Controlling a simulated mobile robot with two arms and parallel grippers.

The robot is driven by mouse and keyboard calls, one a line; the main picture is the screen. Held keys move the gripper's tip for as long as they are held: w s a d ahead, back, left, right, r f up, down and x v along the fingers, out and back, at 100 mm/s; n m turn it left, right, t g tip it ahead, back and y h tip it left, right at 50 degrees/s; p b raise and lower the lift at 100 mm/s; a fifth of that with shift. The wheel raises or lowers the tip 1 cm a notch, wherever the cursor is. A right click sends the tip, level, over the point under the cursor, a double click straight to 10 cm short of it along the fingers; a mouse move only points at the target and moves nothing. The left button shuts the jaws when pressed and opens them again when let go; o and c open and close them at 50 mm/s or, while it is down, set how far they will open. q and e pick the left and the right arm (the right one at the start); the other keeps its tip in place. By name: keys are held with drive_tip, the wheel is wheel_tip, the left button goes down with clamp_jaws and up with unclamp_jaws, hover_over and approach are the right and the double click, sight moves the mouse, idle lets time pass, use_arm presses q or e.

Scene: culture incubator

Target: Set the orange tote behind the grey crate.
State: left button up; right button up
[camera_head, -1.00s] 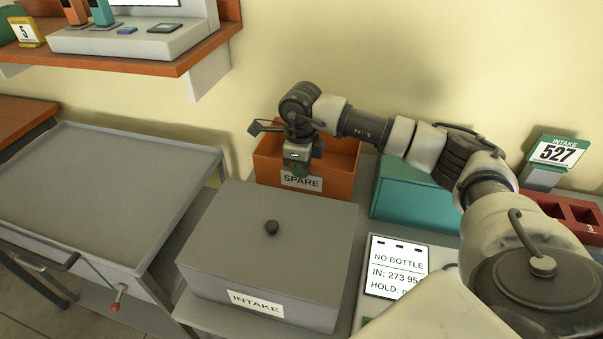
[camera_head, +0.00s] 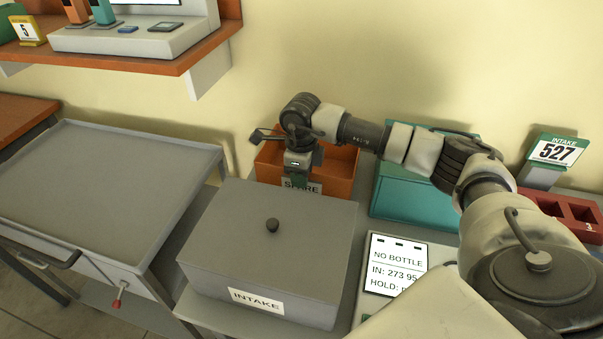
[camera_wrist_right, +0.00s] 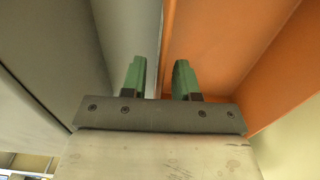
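The orange tote (camera_head: 338,166), labelled SPARE, stands behind the grey crate (camera_head: 268,243), near the wall. The crate has a lid with a dark knob and an INTAKE label, and hides the tote's lower front. My right gripper (camera_head: 299,181) points down at the tote's front wall and covers part of the label. In the right wrist view its green fingers (camera_wrist_right: 160,80) stand apart, one on each side of the tote's wall (camera_wrist_right: 168,45), with a gap visible beside the wall. The tote's inside (camera_wrist_right: 225,45) looks empty where seen. My left gripper is out of view.
A teal box (camera_head: 405,195) stands right of the tote under my right arm. A display panel (camera_head: 397,262) lies right of the crate. A grey cart (camera_head: 95,180) with a bare top stands left. An orange shelf (camera_head: 130,57) hangs above it.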

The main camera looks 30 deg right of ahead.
drive_tip(key=shift+r, duration=0.5)
wheel_tip(320, 180, up, 11)
drive_tip(key=b, duration=0.2)
